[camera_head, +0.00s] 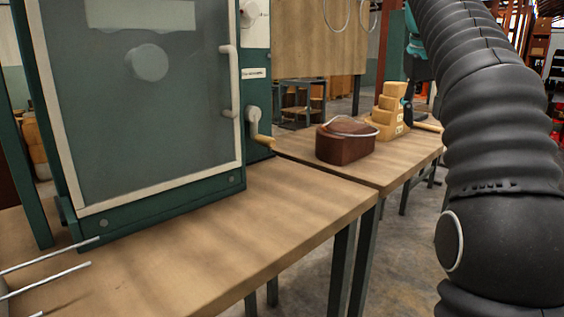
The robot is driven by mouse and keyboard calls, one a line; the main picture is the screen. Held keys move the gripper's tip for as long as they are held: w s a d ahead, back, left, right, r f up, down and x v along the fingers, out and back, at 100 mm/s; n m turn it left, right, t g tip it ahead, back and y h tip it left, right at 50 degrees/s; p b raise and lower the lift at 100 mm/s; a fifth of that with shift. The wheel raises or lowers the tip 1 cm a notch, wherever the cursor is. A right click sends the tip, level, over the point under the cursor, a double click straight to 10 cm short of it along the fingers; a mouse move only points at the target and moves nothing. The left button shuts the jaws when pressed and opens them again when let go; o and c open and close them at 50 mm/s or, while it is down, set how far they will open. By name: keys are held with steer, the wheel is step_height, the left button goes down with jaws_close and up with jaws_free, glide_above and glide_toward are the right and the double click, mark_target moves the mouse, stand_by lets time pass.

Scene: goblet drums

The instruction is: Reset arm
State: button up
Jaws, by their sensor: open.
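My arm (495,130), in a black ribbed sleeve, fills the right side of the head camera view. It runs from the lower right corner up and out past the top edge. A round light-rimmed joint cap (449,240) shows near its lower end. My gripper is outside the picture, so what its jaws hold or touch cannot be seen. The arm hides part of the floor and background behind it.
A green cabinet (150,205) with a glazed door stands on the near wooden table (270,215). Metal rods (45,280) lie at lower left. A brown box (343,144) and stepped wooden block (389,112) sit on the farther table (390,165). Floor shows between table and arm.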

step_height(320, 180, down, 14)
steer(key=a, duration=0.3)
steer(key=s+a+f+t+y, duration=0.1)
steer(key=s+a+f, duration=0.3)
steer(key=s+f, duration=0.5)
steer(key=s+a+f+t+y, duration=0.1)
steer(key=s+a+f, duration=0.3)
steer(key=s+f, duration=0.5)
steer(key=s, duration=0.8)
steer(key=shift+a+f+p, duration=0.15)
steer(key=shift+a+p, duration=0.2)
steer(key=shift+a, duration=0.05)
steer(key=shift+c, duration=0.8)
steer(key=shift+a, duration=0.1)
